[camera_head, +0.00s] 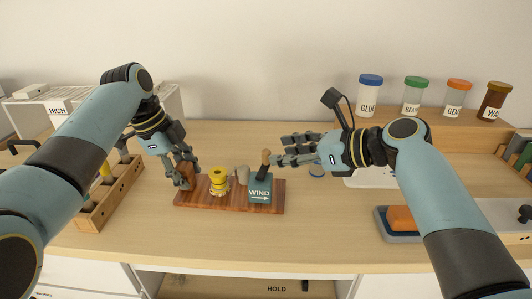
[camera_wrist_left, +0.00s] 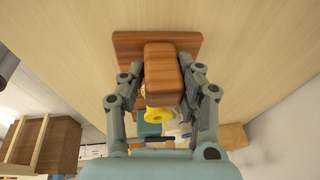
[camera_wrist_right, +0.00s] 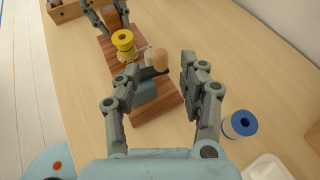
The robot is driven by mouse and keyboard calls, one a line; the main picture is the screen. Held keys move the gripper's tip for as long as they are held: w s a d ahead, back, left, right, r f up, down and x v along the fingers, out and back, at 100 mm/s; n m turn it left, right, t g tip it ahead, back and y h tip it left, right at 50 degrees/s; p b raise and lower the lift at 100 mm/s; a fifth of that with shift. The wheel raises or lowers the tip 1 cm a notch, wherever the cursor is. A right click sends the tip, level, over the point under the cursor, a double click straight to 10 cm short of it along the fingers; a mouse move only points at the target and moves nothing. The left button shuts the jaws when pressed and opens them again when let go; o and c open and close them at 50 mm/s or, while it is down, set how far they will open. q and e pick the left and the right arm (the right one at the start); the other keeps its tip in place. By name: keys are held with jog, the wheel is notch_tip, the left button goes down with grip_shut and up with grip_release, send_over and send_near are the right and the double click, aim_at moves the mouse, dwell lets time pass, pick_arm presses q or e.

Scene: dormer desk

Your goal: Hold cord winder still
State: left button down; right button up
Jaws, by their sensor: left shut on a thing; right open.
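The cord winder is a reddish wooden base (camera_head: 228,207) on the desk, with a yellow spool (camera_head: 218,182), a grey post (camera_head: 241,175) and a teal block (camera_head: 260,190) marked WIND with an arrow. A crank with a wooden knob (camera_head: 265,157) rises by the teal block. My left gripper (camera_head: 186,176) is shut on the brown wooden block (camera_wrist_left: 163,72) at the base's left end, fingers on both sides. My right gripper (camera_head: 280,151) is open at the knob; in the right wrist view the knob (camera_wrist_right: 160,58) shows between its spread fingers, with no clear grip.
A wooden tool rack (camera_head: 98,214) stands left of the winder. A blue-topped round item (camera_wrist_right: 243,123) lies right of it. A blue tray (camera_head: 384,226) with an orange block (camera_head: 401,218) is at right. Labelled jars (camera_head: 413,98) stand on a raised shelf. Desk in front of the base is clear.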

aim_at(266, 150)
jog(key=x, duration=0.5)
jog(key=shift+w+a+f, duration=0.1)
jog(key=shift+w+a, duration=0.1)
jog(key=shift+a, duration=0.05)
grip_shut()
